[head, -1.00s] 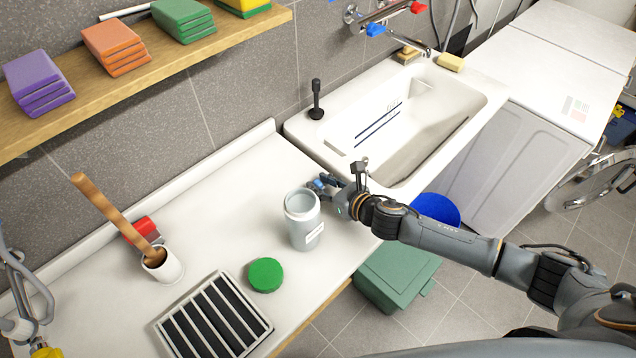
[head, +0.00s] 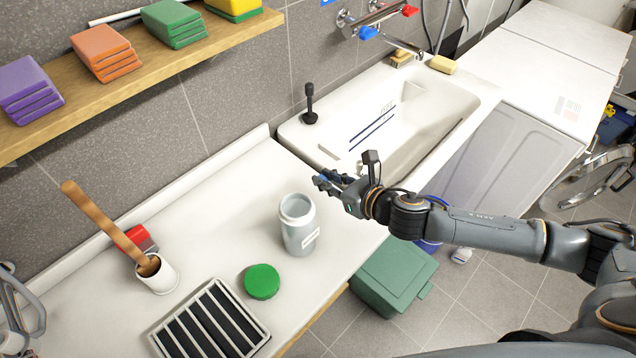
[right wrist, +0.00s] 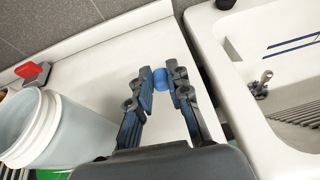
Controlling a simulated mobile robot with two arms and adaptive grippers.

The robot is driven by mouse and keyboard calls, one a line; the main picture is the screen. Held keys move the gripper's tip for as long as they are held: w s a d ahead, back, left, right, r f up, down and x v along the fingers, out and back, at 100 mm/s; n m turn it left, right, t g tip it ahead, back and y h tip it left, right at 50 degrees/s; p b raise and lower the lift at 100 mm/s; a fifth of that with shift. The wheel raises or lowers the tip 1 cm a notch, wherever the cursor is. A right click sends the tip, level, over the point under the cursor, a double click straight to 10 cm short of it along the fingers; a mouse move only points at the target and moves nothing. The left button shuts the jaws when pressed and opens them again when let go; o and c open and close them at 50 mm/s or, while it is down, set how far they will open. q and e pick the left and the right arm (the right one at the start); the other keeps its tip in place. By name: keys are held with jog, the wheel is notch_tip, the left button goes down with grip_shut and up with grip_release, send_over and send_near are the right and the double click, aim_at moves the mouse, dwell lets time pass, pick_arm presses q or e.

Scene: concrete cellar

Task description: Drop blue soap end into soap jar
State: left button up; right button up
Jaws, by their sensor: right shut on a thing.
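The soap jar (head: 298,232) is a pale grey, open-topped jar with a white label, upright on the white counter. It also shows at the left of the right wrist view (right wrist: 78,128). My right gripper (head: 322,181) is just right of and behind the jar in the head view, clear of its mouth. In the right wrist view, its fingers (right wrist: 161,80) are shut on the small blue soap end (right wrist: 160,77), which shows between the tips. A round green lid (head: 262,281) lies on the counter in front of the jar. My left gripper is not in view.
A slatted rack (head: 213,322), a white cup with a wooden-handled tool (head: 157,276) and a red object (head: 141,238) stand left of the jar. The white sink (head: 392,124) is behind right. A shelf (head: 150,78) holds coloured sponges. Counter behind the jar is clear.

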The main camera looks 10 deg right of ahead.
jog(key=a+b+v, duration=0.1)
jog(key=b+v, duration=0.1)
jog(key=v, duration=0.9)
jog(key=shift+s+a+r+b, duration=0.2)
jog(key=shift+r+b, duration=0.1)
jog(key=shift+r, duration=0.05)
